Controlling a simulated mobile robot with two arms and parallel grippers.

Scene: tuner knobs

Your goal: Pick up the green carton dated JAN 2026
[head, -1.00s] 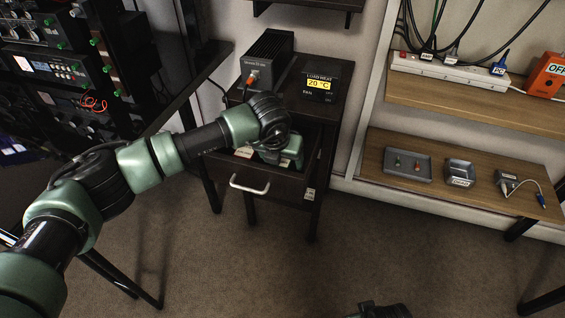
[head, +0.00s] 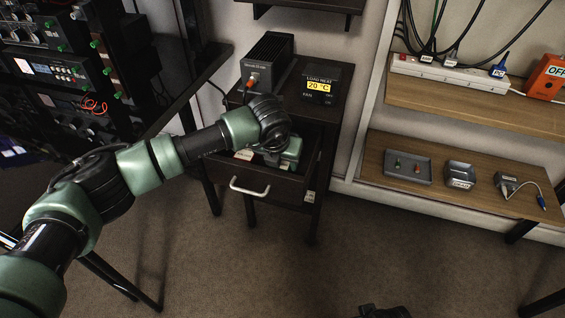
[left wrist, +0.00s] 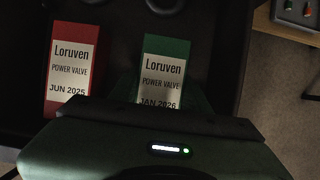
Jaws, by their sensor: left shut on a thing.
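The green carton (left wrist: 166,72), labelled Loruven POWER VALVE and JAN 2026, shows in the left wrist view inside the open drawer (head: 262,186). Its lower part is hidden behind my gripper's dark edge. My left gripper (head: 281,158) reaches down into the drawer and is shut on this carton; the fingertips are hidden. In the head view the gripper and wrist mostly cover the carton. A red carton (left wrist: 73,65) dated JUN 2025 lies to its left, apart from it. A dark part of what may be my right gripper (head: 382,312) shows at the bottom edge.
The drawer walls stand close around the left gripper. A load heat box (head: 320,84) and a dark finned unit (head: 268,60) stand on the cabinet above. An equipment rack (head: 60,75) is at the left, and shelves (head: 440,190) are at the right. The floor in front is clear.

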